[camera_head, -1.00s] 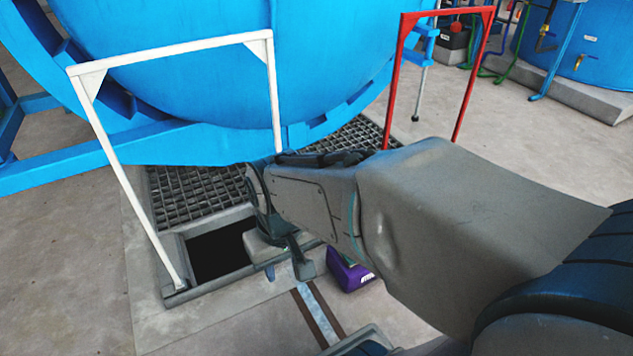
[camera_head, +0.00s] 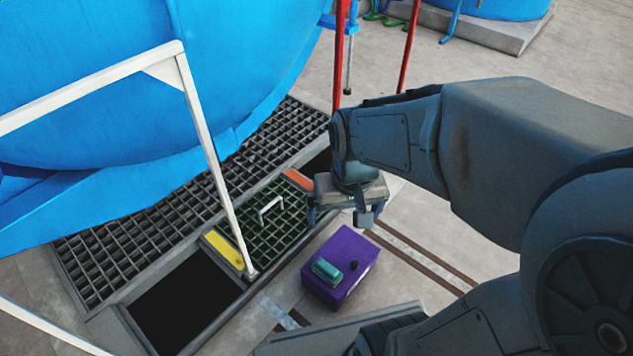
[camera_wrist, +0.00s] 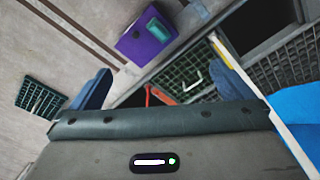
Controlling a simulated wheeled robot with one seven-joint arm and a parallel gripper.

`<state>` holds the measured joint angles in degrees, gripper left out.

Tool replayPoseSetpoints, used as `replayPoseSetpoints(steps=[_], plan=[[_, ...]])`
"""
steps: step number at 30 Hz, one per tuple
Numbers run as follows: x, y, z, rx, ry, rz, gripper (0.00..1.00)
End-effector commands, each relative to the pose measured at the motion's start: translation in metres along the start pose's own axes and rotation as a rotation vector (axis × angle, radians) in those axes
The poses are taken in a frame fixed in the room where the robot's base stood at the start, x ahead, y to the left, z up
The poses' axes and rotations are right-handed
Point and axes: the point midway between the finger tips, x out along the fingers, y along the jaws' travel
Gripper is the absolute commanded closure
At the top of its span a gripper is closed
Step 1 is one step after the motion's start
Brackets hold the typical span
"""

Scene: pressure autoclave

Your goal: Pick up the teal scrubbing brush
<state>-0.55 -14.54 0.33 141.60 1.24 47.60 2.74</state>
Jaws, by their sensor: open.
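The teal scrubbing brush (camera_head: 327,271) lies on top of a purple box (camera_head: 350,262), beside a small dark knob. It also shows in the wrist view, as a teal shape (camera_wrist: 158,29) on the purple box (camera_wrist: 140,42) near the top. My gripper (camera_head: 340,212) is open and empty, pointing down. In the head view it is above and slightly right of the brush, clearly apart from it. In the wrist view its fingers (camera_wrist: 155,90) stand apart, with the brush beyond them.
A green grid with a white handle (camera_head: 270,206) lies left of the box, with an open dark pit (camera_head: 185,305) in front. A white rail (camera_head: 212,150) and red rails (camera_head: 338,60) rise near the blue vessel (camera_head: 80,100). Floor to the right is mostly clear.

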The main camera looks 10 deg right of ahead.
Motion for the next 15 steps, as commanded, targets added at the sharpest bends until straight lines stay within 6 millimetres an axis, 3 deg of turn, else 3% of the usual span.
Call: replayPoseSetpoints(steps=[8,15], plan=[[0.040,0.000,-0.061,0.208,-0.034,-0.015,0.00],[0.097,-0.003,-0.098,0.386,-0.053,-0.018,0.00]])
